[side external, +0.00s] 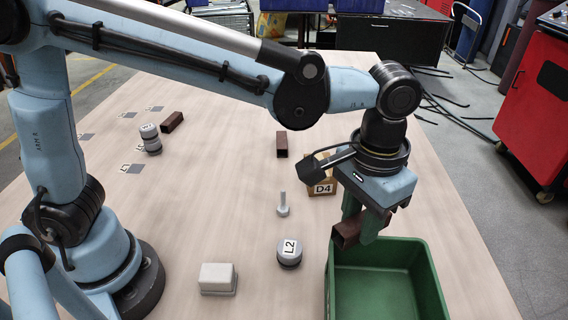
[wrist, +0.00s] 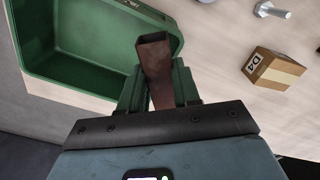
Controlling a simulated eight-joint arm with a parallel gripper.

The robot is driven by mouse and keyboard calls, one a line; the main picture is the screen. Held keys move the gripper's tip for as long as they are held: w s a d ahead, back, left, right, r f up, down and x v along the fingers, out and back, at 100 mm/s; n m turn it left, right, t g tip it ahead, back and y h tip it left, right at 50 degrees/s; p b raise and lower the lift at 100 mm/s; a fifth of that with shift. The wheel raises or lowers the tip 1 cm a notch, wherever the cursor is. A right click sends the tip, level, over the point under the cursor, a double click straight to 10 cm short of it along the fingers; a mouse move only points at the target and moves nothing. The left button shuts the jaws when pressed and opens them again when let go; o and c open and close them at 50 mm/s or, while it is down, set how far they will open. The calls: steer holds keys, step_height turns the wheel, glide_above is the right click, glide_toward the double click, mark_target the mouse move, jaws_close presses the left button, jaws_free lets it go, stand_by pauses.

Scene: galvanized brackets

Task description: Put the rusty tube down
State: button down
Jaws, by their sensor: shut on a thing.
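My gripper (side external: 364,222) has green fingers, shut on a rusty brown square tube (side external: 347,236). In the side view the tube is held near the far rim of the green bin (side external: 385,253), one open end facing left. In the wrist view the tube (wrist: 155,62) sticks out between the fingers (wrist: 158,88), beside the bin's edge. The bin (wrist: 82,28) fills the upper left there, and its visible inside is empty. I cannot tell how high the tube is above the rim. Two other rusty tubes lie on the table, one mid-table (side external: 282,144) and one farther left (side external: 172,122).
A cardboard box marked D4 (side external: 322,187) stands behind the bin. A bolt (side external: 283,209), a grey cylinder marked L2 (side external: 289,254) and a pale block (side external: 218,279) are left of the bin. Grey round pieces (side external: 150,139) stand far left. The table's middle left is clear.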

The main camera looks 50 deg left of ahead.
steer(key=m, duration=0.2)
glide_above(378, 315)
steer(key=s, duration=0.2)
steer(key=f, duration=1.1)
steer(key=shift+d, duration=0.2)
steer(key=shift+f, duration=0.15)
steer(key=c, duration=0.8)
jaws_free()
